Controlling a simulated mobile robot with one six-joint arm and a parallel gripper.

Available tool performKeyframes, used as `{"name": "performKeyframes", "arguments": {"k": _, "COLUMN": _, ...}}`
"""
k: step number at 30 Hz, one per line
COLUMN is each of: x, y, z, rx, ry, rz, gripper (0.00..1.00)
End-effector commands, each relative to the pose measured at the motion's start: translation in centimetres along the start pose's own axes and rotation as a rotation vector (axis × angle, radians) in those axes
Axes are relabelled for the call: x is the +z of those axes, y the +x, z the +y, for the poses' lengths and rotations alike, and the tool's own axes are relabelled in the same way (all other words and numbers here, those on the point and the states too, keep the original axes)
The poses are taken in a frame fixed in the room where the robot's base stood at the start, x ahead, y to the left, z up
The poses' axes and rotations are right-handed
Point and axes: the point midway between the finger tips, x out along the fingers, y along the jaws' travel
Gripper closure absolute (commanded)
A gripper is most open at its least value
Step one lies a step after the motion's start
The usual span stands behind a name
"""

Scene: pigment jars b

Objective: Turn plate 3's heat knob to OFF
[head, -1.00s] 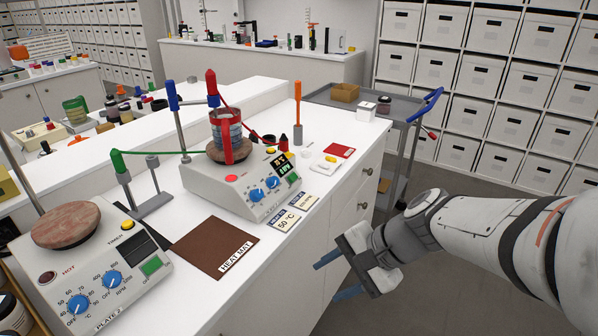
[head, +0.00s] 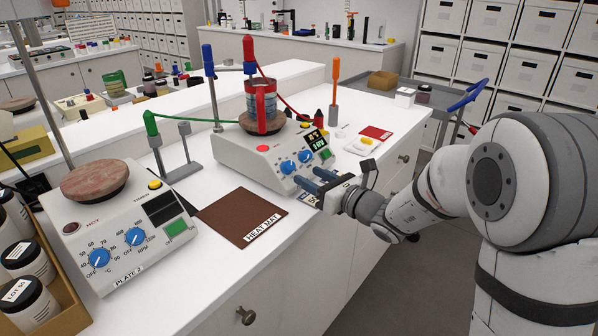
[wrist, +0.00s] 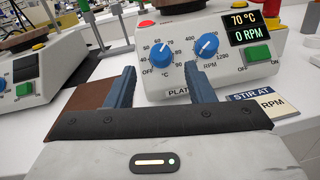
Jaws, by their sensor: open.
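The hotplate with the beaker (head: 230,155) stands on the white bench; in the wrist view its label reads "PLAT", with the number hidden by my finger. Its blue heat knob (wrist: 160,53), marked °C, is on the left of the front panel and also shows in the head view (head: 288,167). Its pointer is too small to read surely. The blue RPM knob (wrist: 207,45) is to its right. The display (wrist: 249,27) reads 70 °C and 0 RPM. My gripper (wrist: 160,70) is open and empty in front of the panel, fingers apart below the heat knob, also in the head view (head: 312,181).
Plate 2 (head: 120,240) stands at the left with similar knobs. A brown heat mat (head: 240,214) lies between the plates. A clamped beaker (head: 262,104) sits on the hotplate.

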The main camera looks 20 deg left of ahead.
Motion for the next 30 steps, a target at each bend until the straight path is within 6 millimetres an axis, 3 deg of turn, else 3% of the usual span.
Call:
{"name": "performKeyframes", "arguments": {"k": 3, "x": 0.0, "y": 2.1, "z": 0.1, "rx": 0.004, "ry": -0.001, "rz": 0.001, "gripper": 0.51}}
{"name": "performKeyframes", "arguments": {"k": 9, "x": 0.0, "y": 4.6, "z": 0.1, "rx": 0.004, "ry": -0.003, "rz": 0.001, "gripper": 0.51}}
{"name": "performKeyframes", "arguments": {"k": 20, "x": 0.0, "y": 5.2, "z": 0.1, "rx": 0.002, "ry": -0.003, "rz": 0.002, "gripper": 0.51}}
{"name": "performKeyframes", "arguments": {"k": 30, "x": 0.0, "y": 5.2, "z": 0.2, "rx": 0.003, "ry": -0.003, "rz": 0.002, "gripper": 0.78}}
